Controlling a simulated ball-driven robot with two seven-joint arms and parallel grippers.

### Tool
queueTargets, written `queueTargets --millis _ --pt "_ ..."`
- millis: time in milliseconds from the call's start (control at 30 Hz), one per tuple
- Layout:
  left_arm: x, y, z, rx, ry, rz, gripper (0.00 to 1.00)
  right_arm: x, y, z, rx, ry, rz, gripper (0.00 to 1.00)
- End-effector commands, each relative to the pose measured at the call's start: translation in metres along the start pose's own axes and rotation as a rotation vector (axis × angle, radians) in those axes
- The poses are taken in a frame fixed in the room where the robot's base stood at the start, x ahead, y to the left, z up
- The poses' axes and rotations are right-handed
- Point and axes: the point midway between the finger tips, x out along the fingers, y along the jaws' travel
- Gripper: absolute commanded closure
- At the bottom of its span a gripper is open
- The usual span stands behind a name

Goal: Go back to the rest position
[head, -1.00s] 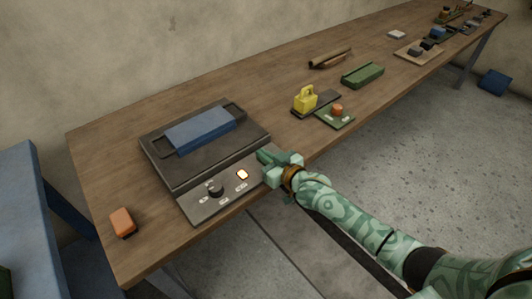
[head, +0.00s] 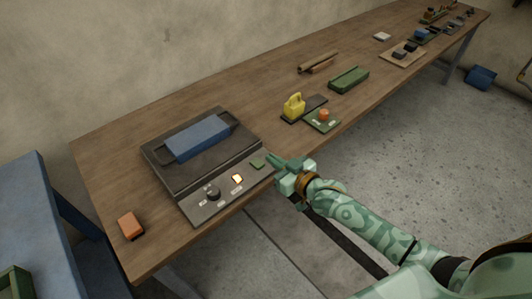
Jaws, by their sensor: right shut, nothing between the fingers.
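My right gripper (head: 277,164) is shut and empty at the front right edge of the dark machine (head: 184,185), just off its control panel. The panel carries a black knob (head: 213,192), a lit orange-white button (head: 237,179) and a green button (head: 258,164). My right arm reaches in from the lower right. My left gripper is not in view.
The long wooden table (head: 110,165) runs to the upper right. An orange block (head: 131,226) lies at its near left corner. Open floor lies right of the table.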

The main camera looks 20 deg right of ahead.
Motion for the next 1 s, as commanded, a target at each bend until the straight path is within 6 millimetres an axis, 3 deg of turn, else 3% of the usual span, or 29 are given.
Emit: queueTargets --millis 167,633,733,867,967,1000 --pt "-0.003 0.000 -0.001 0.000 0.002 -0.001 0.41 -0.008 0.000 -0.002 0.000 0.000 0.000 1.00" --pt "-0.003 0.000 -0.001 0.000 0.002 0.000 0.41 -0.008 0.000 -0.001 0.000 0.000 0.000 1.00" --pt "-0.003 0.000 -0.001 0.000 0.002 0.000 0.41 -0.009 0.002 0.007 -0.025 -0.027 0.004 1.00" --pt "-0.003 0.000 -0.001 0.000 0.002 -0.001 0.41 -0.015 0.024 0.059 -0.092 -0.158 0.052 1.00" --pt "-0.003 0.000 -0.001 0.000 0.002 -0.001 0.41 -0.040 0.038 0.135 -0.128 -0.335 0.101 1.00" --pt "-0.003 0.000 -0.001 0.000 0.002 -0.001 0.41 -0.056 0.040 0.170 -0.137 -0.417 0.116 1.00"
